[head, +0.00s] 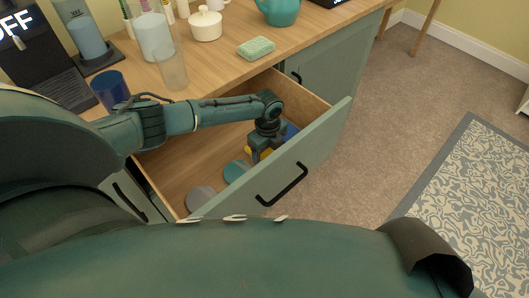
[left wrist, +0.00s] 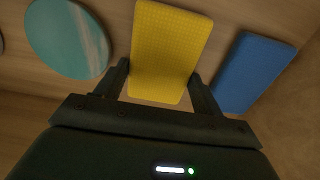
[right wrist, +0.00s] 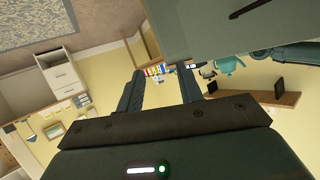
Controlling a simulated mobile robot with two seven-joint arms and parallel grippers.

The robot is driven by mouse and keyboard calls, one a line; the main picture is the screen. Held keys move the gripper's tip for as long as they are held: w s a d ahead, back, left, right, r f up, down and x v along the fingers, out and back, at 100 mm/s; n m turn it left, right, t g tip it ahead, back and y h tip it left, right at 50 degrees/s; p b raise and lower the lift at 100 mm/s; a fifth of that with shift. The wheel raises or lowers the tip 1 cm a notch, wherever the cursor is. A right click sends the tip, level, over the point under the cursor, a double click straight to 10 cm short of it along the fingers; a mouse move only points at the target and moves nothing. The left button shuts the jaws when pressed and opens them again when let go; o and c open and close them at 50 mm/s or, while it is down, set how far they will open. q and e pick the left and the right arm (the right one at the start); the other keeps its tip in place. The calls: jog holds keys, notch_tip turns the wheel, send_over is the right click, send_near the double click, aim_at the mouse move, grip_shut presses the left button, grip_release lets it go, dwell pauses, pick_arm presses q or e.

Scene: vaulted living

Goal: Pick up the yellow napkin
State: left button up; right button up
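The yellow napkin (left wrist: 170,45) lies flat in the open drawer (head: 185,160). In the head view only a sliver of yellow (head: 250,150) shows beside my left gripper (head: 257,158), which reaches down into the drawer. In the left wrist view my left gripper (left wrist: 160,78) is open, with one finger at each side of the napkin's near end. Whether the fingers touch it I cannot tell. My right gripper (right wrist: 170,83) is open and empty, away from the drawer.
A blue napkin (left wrist: 255,70) lies right of the yellow one, and a teal disc (left wrist: 67,38) left of it. A grey disc (head: 201,198) is nearer in the drawer. The drawer front (head: 275,180) and counter edge bound the space.

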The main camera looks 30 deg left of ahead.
pick_arm(q)
jog(key=c, duration=0.4)
jog(key=shift+c, duration=0.2)
